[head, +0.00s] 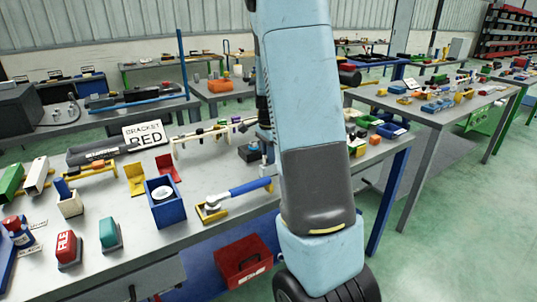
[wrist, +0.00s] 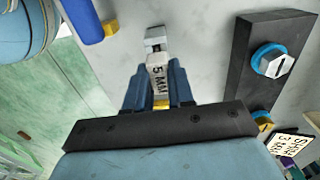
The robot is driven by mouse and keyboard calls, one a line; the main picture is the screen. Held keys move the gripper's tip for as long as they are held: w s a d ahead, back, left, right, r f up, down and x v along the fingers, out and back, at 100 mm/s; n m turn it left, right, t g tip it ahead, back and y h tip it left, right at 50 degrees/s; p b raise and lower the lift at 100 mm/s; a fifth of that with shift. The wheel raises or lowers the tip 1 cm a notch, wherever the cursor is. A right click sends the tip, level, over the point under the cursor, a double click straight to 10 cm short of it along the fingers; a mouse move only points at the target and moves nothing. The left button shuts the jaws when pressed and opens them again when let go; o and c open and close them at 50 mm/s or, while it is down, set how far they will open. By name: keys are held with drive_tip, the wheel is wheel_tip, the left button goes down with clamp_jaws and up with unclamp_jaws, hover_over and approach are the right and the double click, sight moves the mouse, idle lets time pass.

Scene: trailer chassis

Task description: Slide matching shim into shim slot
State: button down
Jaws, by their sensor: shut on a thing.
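In the wrist view my gripper (wrist: 156,86) is shut on a small pale shim (wrist: 157,72) marked "5 MM", which sticks out past the fingertips over the grey table top. The shim's far end is a grey-metal piece (wrist: 155,38). A yellow bit shows between the fingers near the palm. A dark block (wrist: 243,70) lies to the right, with a blue ring and white slotted bolt head (wrist: 273,62) on it. I cannot make out a shim slot in either view. In the head view my arm hides the gripper and the shim.
A label card (wrist: 291,146) reading "SHIM" lies right of my gripper; its number is unclear. A blue bar (wrist: 83,20) is at upper left. In the head view a blue-handled lever (head: 240,191), a blue box (head: 164,213) and a "BRACKET RED" sign (head: 144,134) stand on the table.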

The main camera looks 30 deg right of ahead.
drive_tip(key=shift+f, duration=0.1)
drive_tip(key=shift+c, duration=1.7)
unclamp_jaws()
drive_tip(key=shift+r, duration=3.55)
